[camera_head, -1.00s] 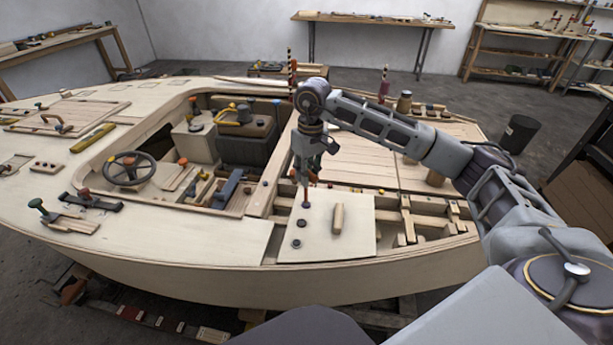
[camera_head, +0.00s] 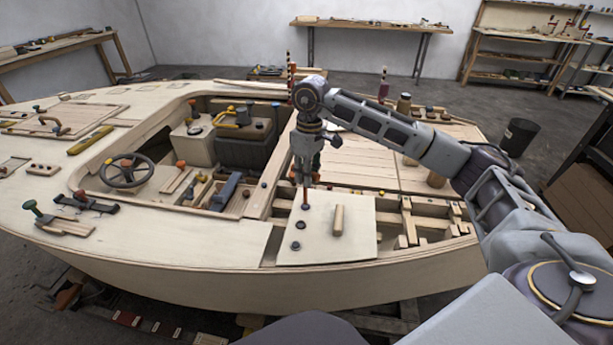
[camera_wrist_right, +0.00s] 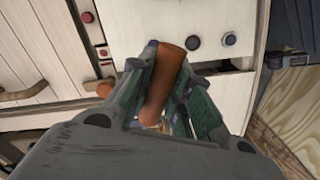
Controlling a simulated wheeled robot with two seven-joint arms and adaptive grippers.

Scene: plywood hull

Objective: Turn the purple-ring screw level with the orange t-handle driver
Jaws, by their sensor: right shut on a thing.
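My right gripper (camera_head: 304,181) points down over the pale panel (camera_head: 350,246) on the hull's near side. It is shut on the orange t-handle driver (camera_wrist_right: 164,82), whose orange handle shows between the fingers in the right wrist view. In the head view the driver's lower end (camera_head: 305,204) meets or hovers just above the panel's far-left corner; contact cannot be told. Two dark round screw heads (camera_head: 300,225) (camera_head: 295,246) sit nearer on the panel, and they also show in the right wrist view (camera_wrist_right: 193,42) (camera_wrist_right: 230,39). The purple ring cannot be made out with certainty. My left gripper is out of view.
A wooden block (camera_head: 338,220) stands on the panel right of the screws. Open framing (camera_head: 415,222) lies right of the panel. The cockpit with a steering wheel (camera_head: 127,170) and a dark seat (camera_head: 243,146) is to the left.

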